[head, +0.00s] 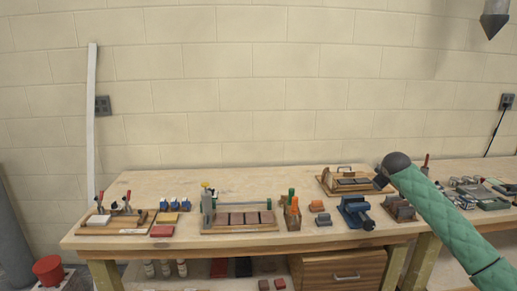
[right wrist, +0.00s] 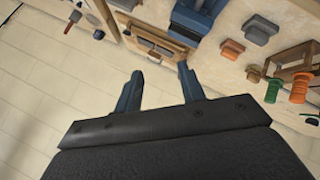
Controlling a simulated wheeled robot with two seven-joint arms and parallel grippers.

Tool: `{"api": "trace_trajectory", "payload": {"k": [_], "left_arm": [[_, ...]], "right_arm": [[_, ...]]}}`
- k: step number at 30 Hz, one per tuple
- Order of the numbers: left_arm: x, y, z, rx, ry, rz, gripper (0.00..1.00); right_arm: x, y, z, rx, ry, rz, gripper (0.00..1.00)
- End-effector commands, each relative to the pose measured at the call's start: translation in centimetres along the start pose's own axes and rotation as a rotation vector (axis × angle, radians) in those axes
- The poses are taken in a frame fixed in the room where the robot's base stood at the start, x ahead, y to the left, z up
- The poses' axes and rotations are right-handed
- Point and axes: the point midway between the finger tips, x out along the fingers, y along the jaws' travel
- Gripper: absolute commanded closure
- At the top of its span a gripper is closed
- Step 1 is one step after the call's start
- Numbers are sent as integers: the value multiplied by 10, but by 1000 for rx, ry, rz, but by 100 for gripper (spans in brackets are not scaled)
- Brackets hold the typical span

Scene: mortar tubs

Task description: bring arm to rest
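My right arm, in a green padded sleeve (head: 440,210), reaches in from the lower right in the head view. Its dark gripper (head: 381,181) is above the back part of the workbench, close to the wooden fixture (head: 345,183) and the blue vise (head: 356,212). In the right wrist view, the two blue-grey fingers of my right gripper (right wrist: 159,75) stand apart with nothing between them. The wooden fixture (right wrist: 160,42) and the blue vise (right wrist: 197,17) appear beyond the fingertips. My left arm and gripper are not in view.
The workbench (head: 150,184) holds a clamp board (head: 112,225), red, yellow and blue blocks, a slotted fixture (head: 240,221), a wooden holder with green and orange handles (head: 292,208) and small grey and orange blocks. More tools lie at right. A wooden drawer (head: 340,270) is below.

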Motion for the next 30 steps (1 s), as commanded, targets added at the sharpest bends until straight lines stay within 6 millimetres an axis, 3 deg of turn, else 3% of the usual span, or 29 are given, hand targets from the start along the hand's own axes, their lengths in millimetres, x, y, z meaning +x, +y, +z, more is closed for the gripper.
{"api": "trace_trajectory", "payload": {"k": [6,13,23,30], "left_arm": [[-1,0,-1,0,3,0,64],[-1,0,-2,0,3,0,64],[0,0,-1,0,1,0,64],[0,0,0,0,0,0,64]], "right_arm": [[23,-75,5,90,72,10,60],[48,-169,37,162,105,-13,60],[70,-304,119,213,66,-83,60],[73,-402,197,249,-15,-154,60]]}}
